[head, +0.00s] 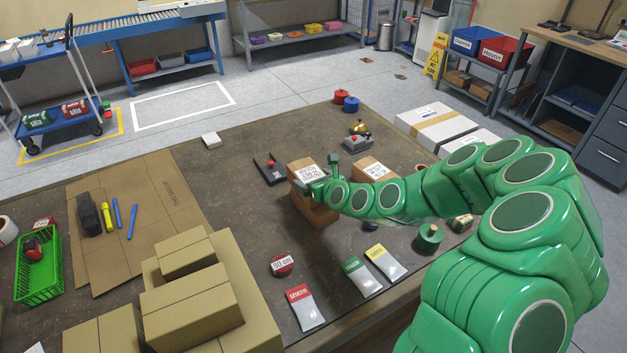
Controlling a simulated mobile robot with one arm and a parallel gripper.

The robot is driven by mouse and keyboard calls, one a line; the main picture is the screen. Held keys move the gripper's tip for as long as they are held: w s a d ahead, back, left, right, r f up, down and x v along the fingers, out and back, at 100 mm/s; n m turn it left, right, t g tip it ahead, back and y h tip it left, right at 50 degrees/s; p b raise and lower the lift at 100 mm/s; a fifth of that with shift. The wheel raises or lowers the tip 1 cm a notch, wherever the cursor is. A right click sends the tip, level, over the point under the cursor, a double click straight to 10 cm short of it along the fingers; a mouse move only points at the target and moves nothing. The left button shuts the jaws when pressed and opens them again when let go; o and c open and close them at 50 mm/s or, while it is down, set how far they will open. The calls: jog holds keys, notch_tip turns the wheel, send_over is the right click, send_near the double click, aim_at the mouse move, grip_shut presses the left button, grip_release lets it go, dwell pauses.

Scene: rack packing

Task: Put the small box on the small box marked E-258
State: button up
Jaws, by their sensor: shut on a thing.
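A small brown box (298,188) with a white label on top is in the middle of the table. My green gripper (322,184) is at its right side and shut on it. Another brown box surface (319,215) shows just below and slightly right of it. I cannot tell whether the two touch. A second labelled small box (369,163) stands to the right, partly hidden behind my arm. The label print is too small to read, so I cannot tell which box is marked E-258.
Stacked cartons (190,305) fill the table's front left. A flat cardboard sheet (150,215) and a green basket (40,268) lie further left. Red, green and yellow packets (304,307) lie in front. A large white-topped carton (437,128) is at the back right. Table between sheet and boxes is mostly clear.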

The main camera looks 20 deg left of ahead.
jog(key=o, duration=0.9)
jog(key=shift+v, duration=3.8)
